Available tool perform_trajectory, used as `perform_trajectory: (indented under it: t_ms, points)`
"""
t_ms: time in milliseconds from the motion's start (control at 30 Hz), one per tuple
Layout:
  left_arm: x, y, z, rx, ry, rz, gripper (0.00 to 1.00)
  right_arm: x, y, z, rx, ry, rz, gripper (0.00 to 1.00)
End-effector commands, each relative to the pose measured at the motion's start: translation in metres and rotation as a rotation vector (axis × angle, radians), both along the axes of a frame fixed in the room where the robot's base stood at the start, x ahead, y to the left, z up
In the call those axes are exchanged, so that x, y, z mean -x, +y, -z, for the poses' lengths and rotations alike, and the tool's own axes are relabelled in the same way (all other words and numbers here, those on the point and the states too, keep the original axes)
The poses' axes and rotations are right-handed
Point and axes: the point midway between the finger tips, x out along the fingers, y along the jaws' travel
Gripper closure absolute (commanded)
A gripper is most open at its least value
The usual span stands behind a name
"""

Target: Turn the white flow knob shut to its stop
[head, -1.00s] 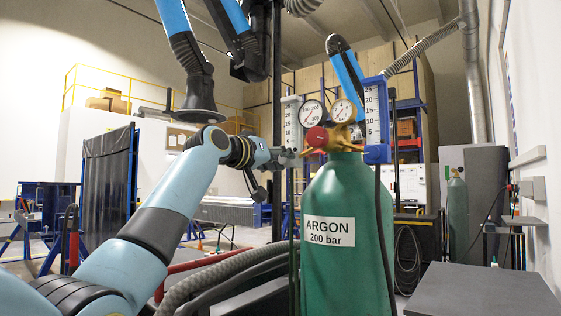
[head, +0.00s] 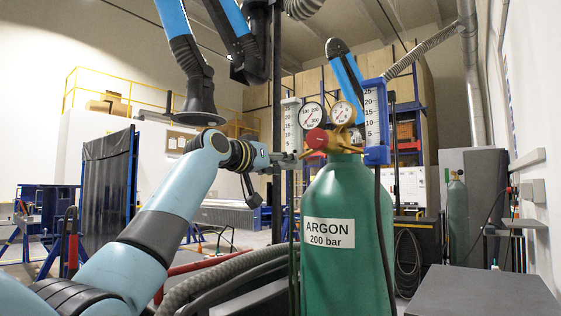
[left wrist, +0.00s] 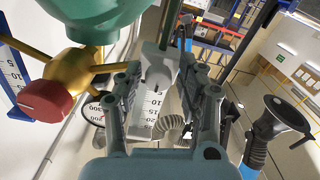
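My left gripper (head: 286,160) is at the left side of the gas regulator, just below the left flow meter (head: 291,125). In the left wrist view its two fingers (left wrist: 160,85) stand apart, one on each side of a pale block (left wrist: 159,68) at the flow meter's end. This pale part may include the white flow knob; I cannot make out the knob's outline or turn position. Contact with the fingers is not clear. In the head view the knob is hidden by the gripper. My right gripper is not in view.
A green argon cylinder (head: 345,205) stands just right of the gripper. Its regulator has a red knob (head: 317,138), two gauges (head: 312,115) and a blue-framed flow meter (head: 372,120). Hoses (head: 215,280) run low at the front. A grey tabletop (head: 485,290) lies at right.

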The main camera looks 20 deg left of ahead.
Motion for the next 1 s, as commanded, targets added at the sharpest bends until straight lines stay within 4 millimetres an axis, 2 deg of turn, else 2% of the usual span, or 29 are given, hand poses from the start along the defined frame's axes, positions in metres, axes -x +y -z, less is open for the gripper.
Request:
perform_trajectory:
  t_ms: [300,433,567,800,1000]
  points:
    - [0.001,0.0,-0.004,0.001,-0.008,-0.001,0.51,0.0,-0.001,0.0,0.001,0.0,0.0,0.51]
    - [0.009,0.004,-0.004,0.001,-0.01,-0.002,0.51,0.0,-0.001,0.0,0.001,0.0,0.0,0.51]
    - [0.03,0.012,-0.004,-0.002,-0.01,-0.002,0.51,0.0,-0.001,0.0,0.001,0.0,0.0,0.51]
    - [0.081,0.031,-0.003,-0.003,-0.008,-0.003,0.51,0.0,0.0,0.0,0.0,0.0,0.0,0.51]
    - [0.107,0.04,-0.004,-0.001,-0.006,-0.002,0.51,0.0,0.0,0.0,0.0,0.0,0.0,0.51]
